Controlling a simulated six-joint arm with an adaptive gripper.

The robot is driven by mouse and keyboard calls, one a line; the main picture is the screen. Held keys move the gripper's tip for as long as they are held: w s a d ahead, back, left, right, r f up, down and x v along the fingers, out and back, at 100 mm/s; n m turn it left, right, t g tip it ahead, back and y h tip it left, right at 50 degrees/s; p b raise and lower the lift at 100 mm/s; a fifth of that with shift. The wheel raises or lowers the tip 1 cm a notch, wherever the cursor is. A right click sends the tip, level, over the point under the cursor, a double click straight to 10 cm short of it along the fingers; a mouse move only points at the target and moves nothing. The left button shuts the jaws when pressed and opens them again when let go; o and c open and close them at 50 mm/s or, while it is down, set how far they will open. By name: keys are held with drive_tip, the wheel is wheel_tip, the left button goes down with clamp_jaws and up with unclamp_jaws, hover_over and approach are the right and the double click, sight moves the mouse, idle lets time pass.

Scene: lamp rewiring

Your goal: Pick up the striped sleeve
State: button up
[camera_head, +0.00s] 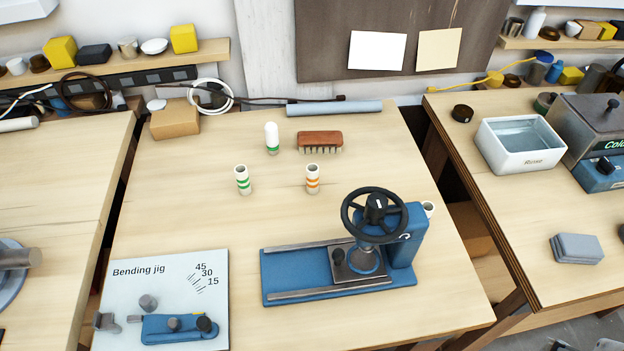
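Two striped sleeves stand upright on the middle table. One is white with green stripes (242,180); the other is white with orange stripes (312,179), to its right. Both have open tops and stand apart from each other. Behind them stands a taller white rounded piece with a green band near its foot (272,138). A small pale hollow piece (429,208) shows partly behind the blue press. My gripper is not in view.
The blue press with a black handwheel (374,215) stands in front of the sleeves to the right. A brush (320,141) lies behind them. The bending jig board (165,295) is at the front left. A grey tube (334,108) lies at the back. Table left of the sleeves is clear.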

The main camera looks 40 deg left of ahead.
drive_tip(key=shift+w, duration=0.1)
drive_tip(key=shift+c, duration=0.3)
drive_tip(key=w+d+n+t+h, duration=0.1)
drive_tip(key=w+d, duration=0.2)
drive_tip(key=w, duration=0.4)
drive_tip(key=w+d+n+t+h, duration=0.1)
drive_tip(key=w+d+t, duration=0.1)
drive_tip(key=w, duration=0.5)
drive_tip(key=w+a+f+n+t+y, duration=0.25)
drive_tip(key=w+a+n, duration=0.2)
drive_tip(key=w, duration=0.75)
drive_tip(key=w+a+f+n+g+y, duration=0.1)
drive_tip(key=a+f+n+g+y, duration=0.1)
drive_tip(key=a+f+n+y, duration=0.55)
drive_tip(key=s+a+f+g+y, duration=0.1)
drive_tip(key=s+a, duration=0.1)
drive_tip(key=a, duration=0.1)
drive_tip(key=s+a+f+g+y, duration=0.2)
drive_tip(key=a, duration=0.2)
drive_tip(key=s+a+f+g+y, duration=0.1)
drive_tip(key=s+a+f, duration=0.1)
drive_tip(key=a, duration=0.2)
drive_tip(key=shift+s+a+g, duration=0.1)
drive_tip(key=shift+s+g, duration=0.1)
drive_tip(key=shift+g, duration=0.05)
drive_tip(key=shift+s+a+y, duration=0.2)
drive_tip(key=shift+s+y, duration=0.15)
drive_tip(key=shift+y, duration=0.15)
